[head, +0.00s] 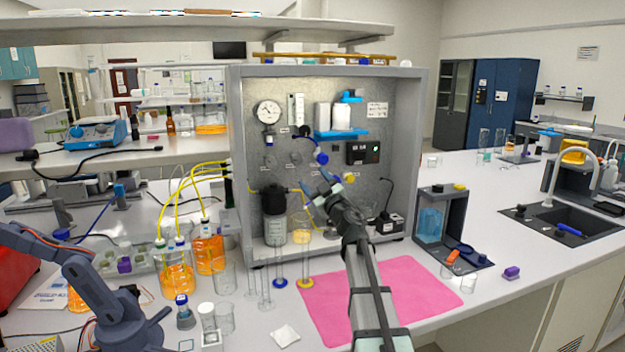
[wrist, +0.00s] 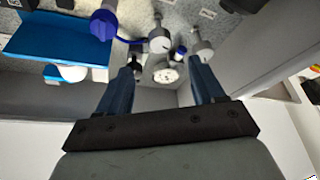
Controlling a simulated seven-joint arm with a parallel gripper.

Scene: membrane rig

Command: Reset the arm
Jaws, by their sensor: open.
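My gripper (head: 322,188) is raised in front of the membrane rig's grey panel (head: 385,90), and my arm reaches up to it over the pink mat. In the wrist view my gripper (wrist: 160,75) has its two dark blue fingers apart with nothing held between them. Beyond the fingers are a blue-handled valve (wrist: 104,24), grey fittings and a round pale part (wrist: 166,75). In the head view the blue valve handle (head: 321,158) is just above my gripper. I cannot tell whether the fingers touch any fitting.
The pink mat (head: 430,290) lies in front of the rig. Glass cylinders (head: 265,290) and bottles of orange liquid (head: 176,270) stand to the left. A dark stand with a blue container (head: 431,222) is at the right. A blue shelf (head: 341,134) juts from the panel.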

